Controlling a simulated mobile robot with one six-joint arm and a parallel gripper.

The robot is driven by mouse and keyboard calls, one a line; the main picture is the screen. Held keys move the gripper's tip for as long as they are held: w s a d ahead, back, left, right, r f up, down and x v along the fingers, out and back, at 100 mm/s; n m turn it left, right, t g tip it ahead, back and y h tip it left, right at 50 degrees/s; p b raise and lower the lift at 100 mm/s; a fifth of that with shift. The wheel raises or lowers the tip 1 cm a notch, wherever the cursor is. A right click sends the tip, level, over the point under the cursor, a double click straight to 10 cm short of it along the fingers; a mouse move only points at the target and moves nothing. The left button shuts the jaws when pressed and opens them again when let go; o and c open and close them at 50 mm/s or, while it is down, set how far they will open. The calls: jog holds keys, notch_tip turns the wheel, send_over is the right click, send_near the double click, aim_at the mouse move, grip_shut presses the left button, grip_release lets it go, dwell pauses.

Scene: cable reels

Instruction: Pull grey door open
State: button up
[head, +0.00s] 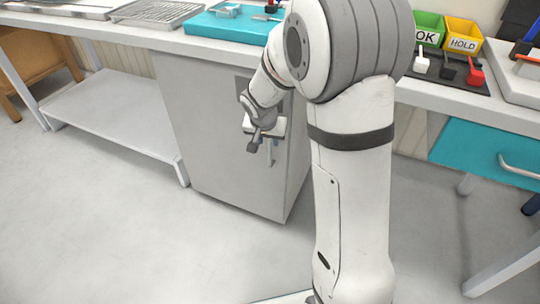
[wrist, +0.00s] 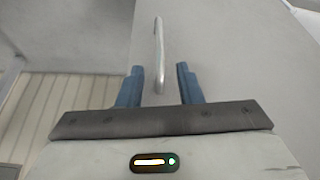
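The grey door (head: 225,165) is the flat front of a grey cabinet under the bench, and it looks closed. In the wrist view the grey door (wrist: 235,60) fills the upper right. Its slim metal handle (wrist: 159,50) stands out from it, running lengthwise in that view. My gripper (wrist: 160,72) is open, with one blue finger on each side of the handle's near end. Gaps show between the handle and both fingers. In the head view my gripper (head: 262,147) is at the upper right part of the cabinet front; my arm hides part of the cabinet.
A low grey shelf (head: 125,108) stands left of the cabinet. A teal drawer (head: 490,152) with a handle is at the right. The floor (head: 150,240) in front of the cabinet is clear.

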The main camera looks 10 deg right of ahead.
aim_at(270, 149)
jog(key=b+x, duration=0.2)
jog(key=x, duration=0.5)
jog(key=shift+f, duration=0.25)
grip_shut()
jog(key=shift+d, duration=0.2)
jog(key=shift+a+f, duration=0.1)
